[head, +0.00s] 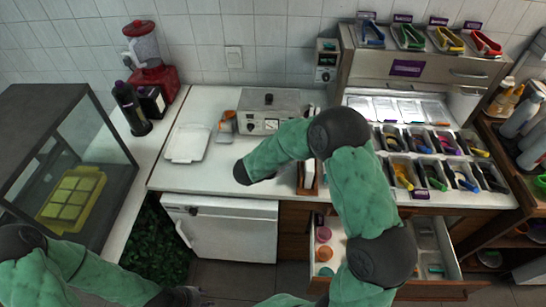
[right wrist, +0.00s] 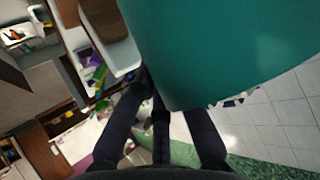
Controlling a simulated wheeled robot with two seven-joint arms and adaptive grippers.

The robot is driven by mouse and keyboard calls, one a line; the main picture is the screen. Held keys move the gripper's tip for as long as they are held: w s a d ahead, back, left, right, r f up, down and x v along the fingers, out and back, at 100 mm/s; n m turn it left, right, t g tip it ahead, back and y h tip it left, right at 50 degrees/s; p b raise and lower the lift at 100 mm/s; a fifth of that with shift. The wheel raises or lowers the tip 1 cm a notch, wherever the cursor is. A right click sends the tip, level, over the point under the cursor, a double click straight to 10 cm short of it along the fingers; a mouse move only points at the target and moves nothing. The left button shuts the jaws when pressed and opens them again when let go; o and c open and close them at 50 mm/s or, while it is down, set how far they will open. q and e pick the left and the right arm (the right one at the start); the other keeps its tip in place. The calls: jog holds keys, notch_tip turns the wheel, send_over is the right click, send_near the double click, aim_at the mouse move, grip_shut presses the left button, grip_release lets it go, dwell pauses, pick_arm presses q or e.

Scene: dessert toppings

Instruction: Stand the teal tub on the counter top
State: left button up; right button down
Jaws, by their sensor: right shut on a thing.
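The teal tub (right wrist: 225,50) fills the upper right of the right wrist view, very close to the camera. My right gripper (right wrist: 160,98) is shut on it; the dark fingers run up to its lower edge. The tub's contact with the fingers is partly hidden. In the head view I cannot make out the held tub or the right gripper, as my right arm covers the middle. The white counter top (head: 215,103) lies behind and left of that arm. My left gripper (head: 182,297) is at the bottom edge of the head view, partly cut off; its opening does not show.
An open drawer (head: 440,235) holds several small coloured tubs. A grey appliance (head: 270,108) and a white tray (head: 187,143) stand on the counter. A topping station (head: 410,75) with several tongs is at right, a glass case (head: 75,150) at left. Bare counter lies left of my right arm.

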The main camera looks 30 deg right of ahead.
jog(key=f, duration=0.2)
jog(key=f+b, duration=0.1)
jog(key=f, duration=0.1)
jog(key=f+b, duration=0.1)
jog(key=f, duration=0.2)
jog(key=shift+w+d, duration=0.15)
jog(key=shift+d, duration=0.1)
jog(key=shift+f+b, duration=0.35)
jog(key=shift+f, duration=1.15)
pick_arm(q)
jog(key=x, duration=0.2)
jog(key=shift+a+f, duration=0.15)
jog(key=shift+f, duration=0.25)
pick_arm(e)
jog(key=shift+r, duration=0.1)
jog(key=shift+a, duration=0.1)
jog(key=c, duration=1.3)
grip_release()
